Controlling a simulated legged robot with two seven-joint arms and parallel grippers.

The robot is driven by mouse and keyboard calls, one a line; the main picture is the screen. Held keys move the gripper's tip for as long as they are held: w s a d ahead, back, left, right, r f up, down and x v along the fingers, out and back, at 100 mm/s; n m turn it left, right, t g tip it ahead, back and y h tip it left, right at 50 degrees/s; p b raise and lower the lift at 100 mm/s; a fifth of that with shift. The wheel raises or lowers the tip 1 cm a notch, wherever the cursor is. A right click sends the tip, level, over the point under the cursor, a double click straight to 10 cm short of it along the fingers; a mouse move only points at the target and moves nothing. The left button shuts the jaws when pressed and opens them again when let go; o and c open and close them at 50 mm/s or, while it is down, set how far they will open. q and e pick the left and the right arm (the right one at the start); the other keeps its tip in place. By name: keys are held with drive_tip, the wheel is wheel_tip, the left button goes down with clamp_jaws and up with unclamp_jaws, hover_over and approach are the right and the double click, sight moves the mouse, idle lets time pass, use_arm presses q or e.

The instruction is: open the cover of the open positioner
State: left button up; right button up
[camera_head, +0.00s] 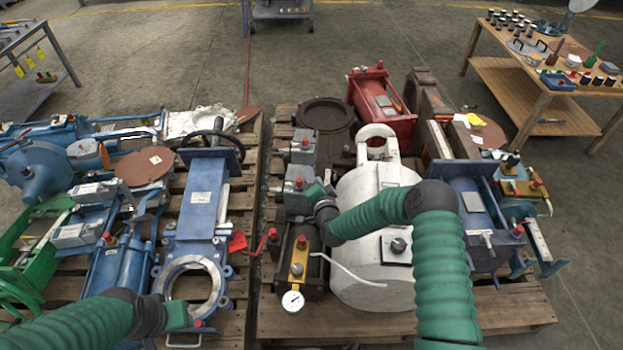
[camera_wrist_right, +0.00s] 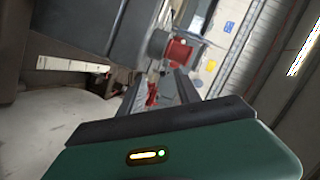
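Two grey positioner boxes with red caps stand along the left side of the right pallet in the head view: a rear one (camera_head: 303,146) and a nearer one (camera_head: 298,186). I cannot tell which has its cover open. My right gripper (camera_head: 314,190) is at the right side of the nearer box; the head view does not settle whether they touch. In the right wrist view its fingers (camera_wrist_right: 163,92) look spread apart, with a large grey body (camera_wrist_right: 115,30) close by at upper left. My left gripper (camera_head: 182,318) is by the blue valve flange; its fingertips are unclear.
A white cylindrical actuator (camera_head: 372,240) lies right of the boxes, under my right arm. A yellow block with a gauge (camera_head: 293,300) stands in front. A red actuator (camera_head: 381,105) stands behind.

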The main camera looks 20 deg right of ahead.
sight(300, 171)
drive_tip(key=b+x, duration=0.1)
drive_tip(key=x, duration=0.2)
drive_tip(key=shift+w+f, duration=0.15)
drive_tip(key=shift+f, duration=0.1)
drive_tip(key=shift+w, duration=0.45)
use_arm(q)
drive_tip(key=shift+s+x, duration=0.25)
drive_tip(key=shift+x, duration=0.9)
use_arm(e)
clamp_jaws()
use_arm(q)
drive_tip(key=shift+f, duration=0.1)
use_arm(e)
drive_tip(key=shift+a, duration=0.1)
